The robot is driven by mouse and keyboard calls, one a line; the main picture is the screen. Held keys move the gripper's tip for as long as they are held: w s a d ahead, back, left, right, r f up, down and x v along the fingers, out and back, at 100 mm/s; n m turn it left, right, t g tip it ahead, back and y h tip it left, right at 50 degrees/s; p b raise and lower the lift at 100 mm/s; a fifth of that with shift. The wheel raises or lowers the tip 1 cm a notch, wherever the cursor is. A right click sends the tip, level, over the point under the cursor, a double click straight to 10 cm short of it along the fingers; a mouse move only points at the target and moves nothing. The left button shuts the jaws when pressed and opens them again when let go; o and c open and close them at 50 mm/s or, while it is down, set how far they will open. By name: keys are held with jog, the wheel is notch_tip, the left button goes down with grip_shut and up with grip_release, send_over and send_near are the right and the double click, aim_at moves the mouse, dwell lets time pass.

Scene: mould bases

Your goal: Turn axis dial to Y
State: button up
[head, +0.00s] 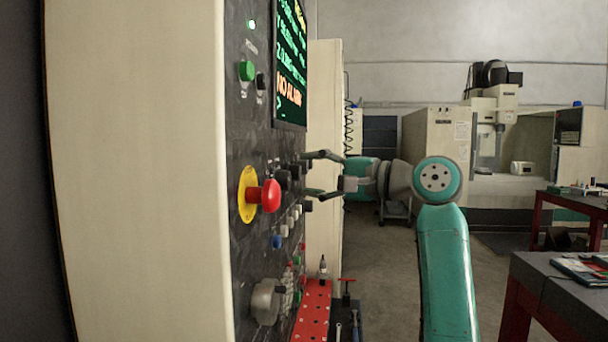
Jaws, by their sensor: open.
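The control panel (245,130) faces right and is seen at a steep angle. Dark knobs (284,180) stick out of it at mid height, just right of the red emergency stop button (270,195). One of them may be the axis dial, but its lettering and pointer cannot be read. My gripper (308,174) is open, with one finger above the other, pointing left at the panel. Its fingertips are level with the dark knobs and very close to them. Whether they touch or straddle a knob cannot be told.
A screen (291,65) with green and orange text is above. Small buttons (277,242) and a grey handwheel (266,302) are below. A red perforated rack (314,312) with tools juts out under my gripper. A dark table (560,285) stands at right; open floor lies behind.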

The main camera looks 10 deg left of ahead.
jog(key=shift+x, duration=1.05)
grip_shut()
jog(key=shift+f+n, duration=0.1)
jog(key=shift+n, duration=0.2)
jog(key=shift+w+f+n+g+y, duration=0.1)
jog(key=shift+n+y, duration=0.45)
jog(key=shift+n, duration=0.9)
jog(key=shift+f+n+g+y, duration=0.1)
jog(key=shift+n+y, duration=0.5)
jog(key=shift+n, duration=0.9)
jog(key=shift+f+n+g+y, duration=0.1)
jog(key=shift+n+y, duration=0.45)
jog(key=shift+n, duration=0.9)
